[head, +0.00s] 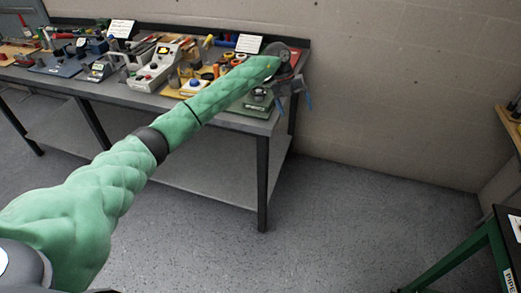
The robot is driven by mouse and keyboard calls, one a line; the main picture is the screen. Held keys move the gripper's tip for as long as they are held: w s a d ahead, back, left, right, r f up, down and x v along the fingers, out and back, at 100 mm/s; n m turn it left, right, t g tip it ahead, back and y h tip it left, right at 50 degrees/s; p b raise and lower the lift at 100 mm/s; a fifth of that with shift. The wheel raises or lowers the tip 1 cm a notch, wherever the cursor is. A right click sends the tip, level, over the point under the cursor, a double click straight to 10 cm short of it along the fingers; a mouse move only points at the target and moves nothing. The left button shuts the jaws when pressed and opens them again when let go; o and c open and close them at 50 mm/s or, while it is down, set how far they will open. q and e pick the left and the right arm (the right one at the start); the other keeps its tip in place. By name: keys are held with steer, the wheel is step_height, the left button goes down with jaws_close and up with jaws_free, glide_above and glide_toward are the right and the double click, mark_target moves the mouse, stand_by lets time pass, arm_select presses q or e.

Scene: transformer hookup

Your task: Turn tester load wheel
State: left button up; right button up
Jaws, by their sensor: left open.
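My left arm reaches across the picture to the right end of the workbench (225,118). My left gripper (293,92) is small in view past the bench's right edge, with its fingers apart. A dark round disc (284,54) shows just behind the end of the arm; I cannot tell whether it is the tester load wheel or whether the gripper touches it. A green-based device (257,106) with a round metal top stands below the wrist at the bench corner, partly hidden by the arm. My right gripper is not in view.
A grey instrument (152,70), a white card (248,43) and several tools and small parts crowd the bench top. A lower shelf (215,165) runs beneath. The floor (370,215) right of the bench is clear. A green-framed stand (470,255) is at lower right.

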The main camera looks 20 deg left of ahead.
mark_target(259, 90)
arm_select(q)
steer(key=w+a+r+n+y+p, duration=0.1)
steer(key=w+a+r, duration=0.1)
steer(key=a, duration=0.3)
steer(key=w+a+r+n+y+p, duration=0.1)
steer(key=w+a+r+y, duration=0.1)
steer(key=w+a+r, duration=0.1)
steer(key=w+a+r+n+t+y+p, duration=0.1)
steer(key=w+a+r, duration=0.1)
steer(key=a+r, duration=0.2)
steer(key=shift+w+a+r+n+y, duration=0.1)
steer(key=shift+a+n+y, duration=0.05)
steer(key=shift+a, duration=0.8)
steer(key=shift+w+a+n+y, duration=0.1)
steer(key=shift+a+n+y, duration=0.05)
steer(key=shift+a, duration=0.9)
steer(key=shift+f+p, duration=0.45)
steer(key=shift+f, duration=0.35)
steer(key=shift+f+p, duration=1.25)
steer(key=shift+f, duration=1.85)
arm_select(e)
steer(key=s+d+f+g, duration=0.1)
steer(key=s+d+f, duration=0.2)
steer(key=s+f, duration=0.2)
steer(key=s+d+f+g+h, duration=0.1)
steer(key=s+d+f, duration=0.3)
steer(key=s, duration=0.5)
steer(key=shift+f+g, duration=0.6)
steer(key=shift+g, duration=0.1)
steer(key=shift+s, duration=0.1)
